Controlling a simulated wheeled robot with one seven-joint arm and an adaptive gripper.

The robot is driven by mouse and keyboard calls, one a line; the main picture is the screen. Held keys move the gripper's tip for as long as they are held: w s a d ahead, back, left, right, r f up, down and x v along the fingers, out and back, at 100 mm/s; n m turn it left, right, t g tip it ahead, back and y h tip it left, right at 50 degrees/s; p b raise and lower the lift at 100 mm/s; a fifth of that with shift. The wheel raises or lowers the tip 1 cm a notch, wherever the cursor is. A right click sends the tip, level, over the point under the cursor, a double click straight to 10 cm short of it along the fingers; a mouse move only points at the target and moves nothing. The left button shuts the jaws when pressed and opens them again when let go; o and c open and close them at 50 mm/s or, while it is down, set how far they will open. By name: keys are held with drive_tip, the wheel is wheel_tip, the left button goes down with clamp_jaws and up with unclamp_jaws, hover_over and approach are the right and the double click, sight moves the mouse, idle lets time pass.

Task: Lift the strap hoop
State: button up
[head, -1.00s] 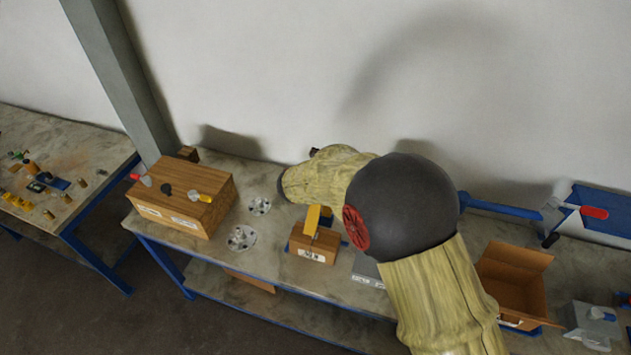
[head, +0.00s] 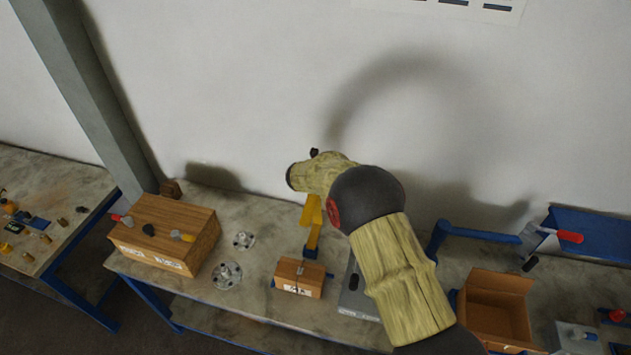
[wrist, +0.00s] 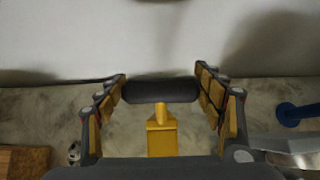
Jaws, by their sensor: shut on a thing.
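In the wrist view, my gripper (wrist: 160,84) has its two padded fingers closed on the ends of a dark rounded bar (wrist: 160,91). A yellow upright piece (wrist: 162,141) meets the bar at its middle; I take bar and yellow piece to be the strap hoop. In the head view, a yellow piece (head: 312,212) hangs below my wrist, with a blue part at its lower end, just behind a small labelled brown box (head: 290,279). My fingers are largely hidden there by the arm. I cannot tell whether the lower end touches anything.
A larger wooden box (head: 150,252) with small items on top stands left. Two flanged metal parts (head: 227,274) (head: 243,240) lie between the boxes. A grey plate (head: 356,292) and an open carton (head: 497,315) are right. The wall is behind.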

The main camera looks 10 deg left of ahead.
drive_tip(key=shift+w+r, duration=0.1)
drive_tip(key=shift+w, duration=0.5)
drive_tip(key=shift+w+r, duration=0.1)
drive_tip(key=o, duration=1.2)
drive_tip(key=shift+o, duration=1.4)
drive_tip(key=shift+w+d+f, duration=0.15)
drive_tip(key=shift+w+f, duration=0.3)
drive_tip(key=shift+o, duration=1.1)
drive_tip(key=shift+s+r, duration=0.15)
drive_tip(key=shift+s, duration=0.25)
drive_tip(key=shift+w, duration=0.1)
